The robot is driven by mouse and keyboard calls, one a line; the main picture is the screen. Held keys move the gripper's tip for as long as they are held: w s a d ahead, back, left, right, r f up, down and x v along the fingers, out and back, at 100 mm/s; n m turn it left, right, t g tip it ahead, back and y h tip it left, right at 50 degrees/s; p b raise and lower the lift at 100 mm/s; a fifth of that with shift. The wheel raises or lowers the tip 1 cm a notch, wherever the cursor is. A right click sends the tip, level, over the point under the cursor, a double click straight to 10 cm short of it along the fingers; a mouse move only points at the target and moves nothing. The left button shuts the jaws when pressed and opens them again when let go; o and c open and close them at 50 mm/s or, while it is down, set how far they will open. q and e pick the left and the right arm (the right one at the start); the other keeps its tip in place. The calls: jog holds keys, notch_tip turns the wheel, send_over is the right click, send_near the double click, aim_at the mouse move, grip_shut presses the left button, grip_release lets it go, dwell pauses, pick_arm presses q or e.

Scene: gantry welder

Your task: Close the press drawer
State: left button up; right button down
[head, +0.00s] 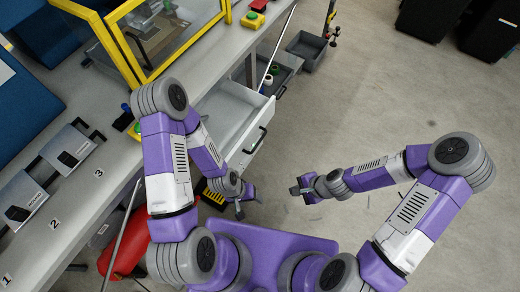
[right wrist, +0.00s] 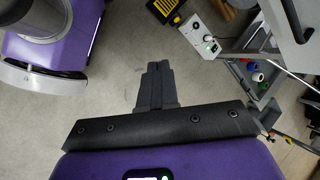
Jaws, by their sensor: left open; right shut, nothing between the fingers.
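The white drawer (head: 226,112) stands pulled out from under the workbench, left of centre at the top of the head view. Its black handle (head: 257,140) is on its front, facing the open floor. My left gripper (head: 246,200) is open, below and apart from the drawer handle in the head view. My right gripper (head: 297,190) is shut and empty over the floor, farther right and apart from the drawer. Its closed fingers also show in the right wrist view (right wrist: 156,78). The inside of the drawer looks empty where visible.
The workbench (head: 135,160) runs along the left, with a yellow-framed enclosure (head: 150,72) on top. A red cylinder (head: 118,250) lies near my left arm. A grey bin (head: 305,48) is beyond the drawer. The floor (head: 370,95) to the right is clear.

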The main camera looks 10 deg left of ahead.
jog(key=w+a+r+m+t+y+b, duration=0.2)
jog(key=w+a+r+m+y+b, duration=0.2)
jog(key=w+r+m+b, duration=0.5)
pick_arm(q)
notch_tip(320, 180, down, 11)
pick_arm(e)
jog(key=w+a+f+m, duration=0.2)
jog(key=a+f, duration=0.6)
jog(key=a, duration=0.2)
jog(key=shift+w+h, duration=0.3)
pick_arm(q)
jog(key=shift+s, duration=0.1)
pick_arm(e)
jog(key=shift+a+f, duration=0.1)
jog(key=shift+a, duration=0.1)
